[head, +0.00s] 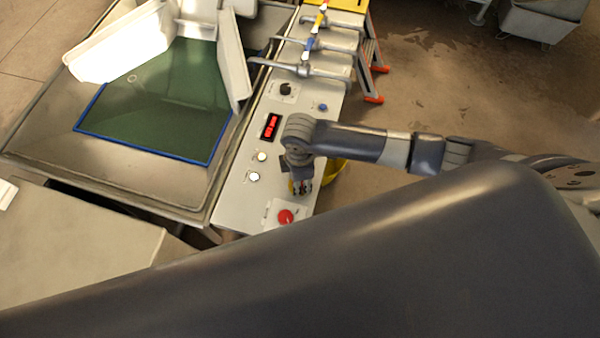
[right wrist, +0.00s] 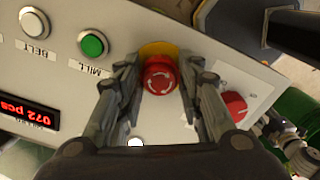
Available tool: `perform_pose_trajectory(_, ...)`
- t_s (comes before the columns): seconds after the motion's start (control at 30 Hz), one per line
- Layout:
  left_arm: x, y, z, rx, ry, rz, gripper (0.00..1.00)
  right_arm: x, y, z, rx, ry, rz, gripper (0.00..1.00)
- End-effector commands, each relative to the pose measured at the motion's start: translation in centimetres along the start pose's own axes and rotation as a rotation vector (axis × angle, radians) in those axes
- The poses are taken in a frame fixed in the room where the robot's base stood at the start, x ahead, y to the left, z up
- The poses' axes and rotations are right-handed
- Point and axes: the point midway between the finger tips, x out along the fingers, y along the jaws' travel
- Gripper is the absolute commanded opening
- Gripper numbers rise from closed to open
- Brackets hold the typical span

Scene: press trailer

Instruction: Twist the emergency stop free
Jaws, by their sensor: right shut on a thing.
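The emergency stop (right wrist: 160,76) is a red mushroom button with white arrows on a yellow collar (right wrist: 157,49), in the middle of the right wrist view. My right gripper (right wrist: 160,66) has one finger on each side of it and is shut on the button. In the head view the right gripper (head: 301,187) points down at the control panel (head: 235,198), from an arm that comes in from the right. There the gripper mostly hides the button. My left gripper is not in view.
A red rotary knob (right wrist: 235,106) sits close beside the right finger; in the head view the knob (head: 286,216) is on a pale plate. A green button (right wrist: 93,44), a white button (right wrist: 34,22) and a red display (right wrist: 28,112) are nearby. Levers (head: 305,70) stand farther up the panel.

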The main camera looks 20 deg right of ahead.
Motion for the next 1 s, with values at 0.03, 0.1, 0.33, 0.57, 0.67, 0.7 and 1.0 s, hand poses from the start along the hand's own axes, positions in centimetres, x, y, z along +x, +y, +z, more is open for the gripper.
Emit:
perform_pose_trajectory(0.03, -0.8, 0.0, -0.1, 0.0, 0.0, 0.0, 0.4, -0.4, -0.1, -0.1, 0.029, 0.001, -0.002, 0.1)
perform_pose_trajectory(0.1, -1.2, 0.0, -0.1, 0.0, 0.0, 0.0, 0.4, -0.3, -0.1, -0.1, 0.068, 0.001, -0.002, 0.1)
perform_pose_trajectory(0.33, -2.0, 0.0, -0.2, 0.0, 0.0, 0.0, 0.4, -0.1, 0.0, 0.0, 0.154, 0.0, -0.001, 0.1)
perform_pose_trajectory(0.57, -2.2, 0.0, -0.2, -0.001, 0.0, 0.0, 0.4, 0.0, 0.0, -0.1, 0.182, 0.002, 0.0, 0.1)
perform_pose_trajectory(0.67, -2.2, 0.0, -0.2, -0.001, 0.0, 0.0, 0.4, 0.0, 0.0, -0.1, 0.183, 0.002, 0.0, 0.1)
perform_pose_trajectory(0.7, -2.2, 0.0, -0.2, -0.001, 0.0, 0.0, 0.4, 0.0, 0.0, -0.1, 0.183, 0.002, 0.0, 0.1)
perform_pose_trajectory(1.0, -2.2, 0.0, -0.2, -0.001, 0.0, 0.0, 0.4, 0.0, 0.0, -0.1, 0.182, 0.002, 0.0, 0.54)
